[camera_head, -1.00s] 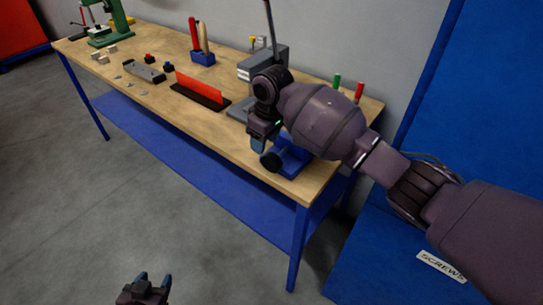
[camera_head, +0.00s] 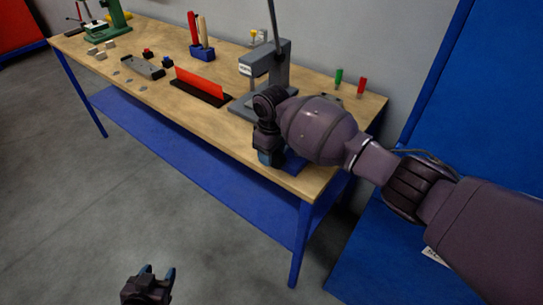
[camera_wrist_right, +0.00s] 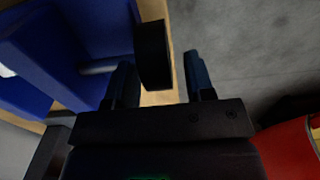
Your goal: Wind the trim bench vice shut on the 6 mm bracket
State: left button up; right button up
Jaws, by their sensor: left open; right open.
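The blue bench vice (camera_head: 294,163) stands at the near right end of the workbench, mostly hidden behind my right gripper and arm in the head view. In the right wrist view its blue body (camera_wrist_right: 45,55) is at the left, with a grey screw (camera_wrist_right: 98,66) leading to a black round handle (camera_wrist_right: 153,55). My right gripper (camera_head: 268,160) is open; in its wrist view the handle lies between the two fingers (camera_wrist_right: 159,75), with a gap on the right side. My left gripper (camera_head: 159,274) is open and empty, low over the floor. I cannot make out the 6 mm bracket.
On the wooden workbench (camera_head: 215,125), a grey press (camera_head: 270,72) stands just behind my right gripper. A red strip on a black base (camera_head: 202,86) lies to its left. Green (camera_head: 338,77) and red (camera_head: 361,87) pieces stand at the back right.

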jog(key=shift+f, duration=0.8)
